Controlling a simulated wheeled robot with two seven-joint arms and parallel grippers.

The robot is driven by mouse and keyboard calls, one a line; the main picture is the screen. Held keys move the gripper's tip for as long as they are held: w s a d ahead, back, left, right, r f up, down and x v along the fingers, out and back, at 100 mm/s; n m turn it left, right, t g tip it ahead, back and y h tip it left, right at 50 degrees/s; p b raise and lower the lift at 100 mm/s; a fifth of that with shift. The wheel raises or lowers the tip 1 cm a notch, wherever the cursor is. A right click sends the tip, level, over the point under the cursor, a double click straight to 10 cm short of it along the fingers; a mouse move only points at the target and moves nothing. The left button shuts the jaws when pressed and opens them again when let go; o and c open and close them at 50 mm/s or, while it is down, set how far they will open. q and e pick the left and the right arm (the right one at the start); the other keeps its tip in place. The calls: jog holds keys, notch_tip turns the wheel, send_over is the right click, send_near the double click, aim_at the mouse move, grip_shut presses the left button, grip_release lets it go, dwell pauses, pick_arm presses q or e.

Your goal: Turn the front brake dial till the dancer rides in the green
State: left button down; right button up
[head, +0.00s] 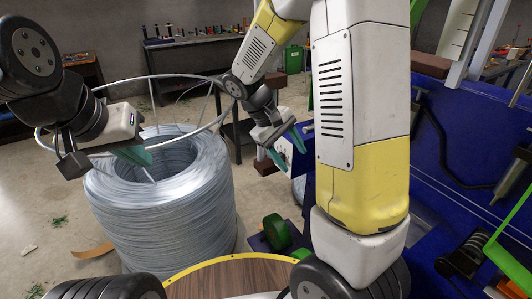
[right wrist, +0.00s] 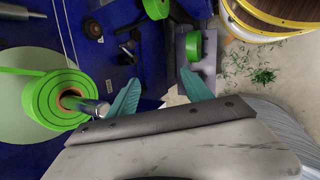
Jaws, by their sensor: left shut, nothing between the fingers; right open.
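My right gripper (head: 287,150) is open and empty beside the blue machine frame. In the right wrist view its teal fingers (right wrist: 160,76) are spread, with dark blue machine surface beyond them. A pale plate with dark marks (head: 284,149) shows behind these fingers in the head view; I cannot tell whether it is the front brake dial. My left gripper (head: 135,156) is shut and empty above the wire coil. A white strip with tick marks (head: 462,30) and a green edge stands at the upper right; I cannot make out the dancer's position.
A large wire coil (head: 165,215) stands on the floor at left under a wire hoop. A green roll (head: 276,232) sits low in front; another green roll (right wrist: 55,98) shows in the right wrist view. The blue machine bed (head: 460,140) fills the right. A workbench (head: 190,42) is behind.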

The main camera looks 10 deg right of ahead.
jog(key=w+a+f+n+t+h, duration=0.3)
jog(key=w+f+n+t+h, duration=0.15)
jog(key=w+f, duration=0.35)
jog(key=w+a+f+n+t+h, duration=0.4)
jog(key=w+f+n+h, duration=0.15)
jog(key=w+f, duration=0.25)
jog(key=x, duration=0.7)
jog(key=shift+d, duration=0.35)
jog(key=shift+w, duration=0.15)
grip_shut()
